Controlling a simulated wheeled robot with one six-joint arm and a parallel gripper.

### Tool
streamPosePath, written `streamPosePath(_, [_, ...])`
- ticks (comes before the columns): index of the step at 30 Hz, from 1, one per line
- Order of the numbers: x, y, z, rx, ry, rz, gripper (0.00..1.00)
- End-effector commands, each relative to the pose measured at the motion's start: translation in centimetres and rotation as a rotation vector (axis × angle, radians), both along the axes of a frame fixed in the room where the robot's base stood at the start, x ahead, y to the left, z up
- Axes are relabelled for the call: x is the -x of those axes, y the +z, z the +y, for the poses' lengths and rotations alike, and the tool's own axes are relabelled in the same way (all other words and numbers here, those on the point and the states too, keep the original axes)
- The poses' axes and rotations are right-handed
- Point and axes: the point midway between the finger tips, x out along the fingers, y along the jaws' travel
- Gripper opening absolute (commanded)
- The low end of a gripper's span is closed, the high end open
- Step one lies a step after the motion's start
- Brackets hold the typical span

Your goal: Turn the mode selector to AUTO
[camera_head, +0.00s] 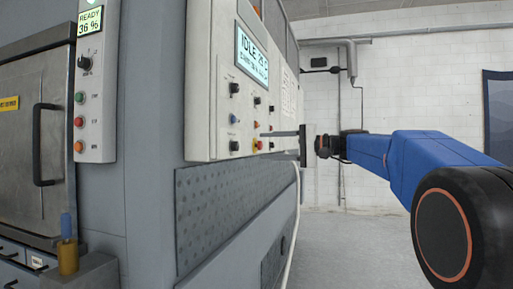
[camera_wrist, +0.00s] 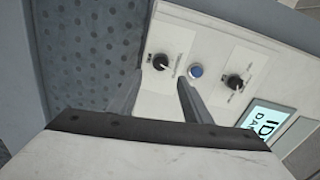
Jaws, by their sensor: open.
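The white control panel (camera_head: 210,75) carries black knobs, and their labels are too small to read, so I cannot tell which is the mode selector. In the head view a lower black knob (camera_head: 234,146) and an upper black knob (camera_head: 234,88) sit in the left column. In the wrist view the lower black knob (camera_wrist: 160,62) shows between and just beyond my fingertips; the upper black knob (camera_wrist: 235,82) is to the right. My gripper (camera_head: 264,134) points at the panel from the right, its fingers apart and empty. The fingertips also show in the wrist view (camera_wrist: 161,80).
A blue button (camera_wrist: 196,71) sits between the two knobs, near my right finger. A lit display (camera_wrist: 265,120) reads IDLE. A dimpled grey plate (camera_head: 225,205) lies below the panel. A second panel (camera_head: 92,100) stands at left. Floor at right is clear.

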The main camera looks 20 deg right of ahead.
Motion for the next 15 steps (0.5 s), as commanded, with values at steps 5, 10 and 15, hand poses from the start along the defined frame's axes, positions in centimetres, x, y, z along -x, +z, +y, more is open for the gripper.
streamPosePath(5, [1.8, 0.1, -2.5, 0.000, -0.004, -0.001, 0.45])
streamPosePath(10, [3.3, 0.1, -4.5, 0.000, -0.004, 0.000, 0.45])
streamPosePath(15, [4.3, 0.1, -5.8, 0.000, -0.003, 0.000, 0.45])
